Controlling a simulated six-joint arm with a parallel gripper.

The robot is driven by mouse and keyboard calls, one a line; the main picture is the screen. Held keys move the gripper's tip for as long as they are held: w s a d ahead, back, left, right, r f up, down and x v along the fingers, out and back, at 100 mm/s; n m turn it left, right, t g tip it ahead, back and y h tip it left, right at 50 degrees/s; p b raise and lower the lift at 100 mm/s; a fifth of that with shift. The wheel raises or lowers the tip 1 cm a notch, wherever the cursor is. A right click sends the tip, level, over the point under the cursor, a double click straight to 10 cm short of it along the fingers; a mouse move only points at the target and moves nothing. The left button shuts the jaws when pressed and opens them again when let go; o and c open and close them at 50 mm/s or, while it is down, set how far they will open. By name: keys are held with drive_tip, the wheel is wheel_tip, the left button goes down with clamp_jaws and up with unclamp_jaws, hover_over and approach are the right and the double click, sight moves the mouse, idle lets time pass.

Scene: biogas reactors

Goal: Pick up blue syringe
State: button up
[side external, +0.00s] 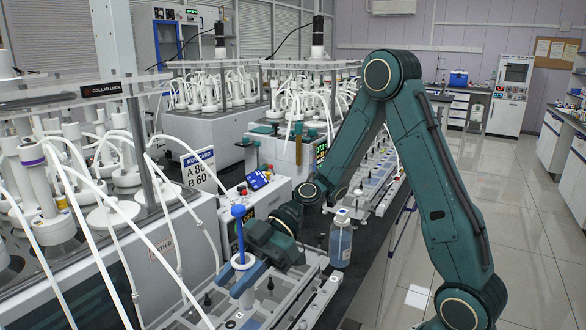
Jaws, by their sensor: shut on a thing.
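The blue syringe (239,213) stands upright at the lower middle of the side external view, its round blue top above a thin blue shaft. A white collar (243,261) shows lower down around it. My gripper (246,248) comes in from the right and is shut on the blue syringe.
A clear bottle with blue liquid (340,246) stands close right of my gripper. White tubes (112,240) hang from the reactors at left. The dark bench edge (372,272) runs along the right.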

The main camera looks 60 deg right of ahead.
drive_tip(key=shift+r, duration=0.15)
drive_tip(key=shift+r, duration=4.9)
drive_tip(key=shift+r, duration=1.45)
drive_tip(key=shift+w, duration=0.1)
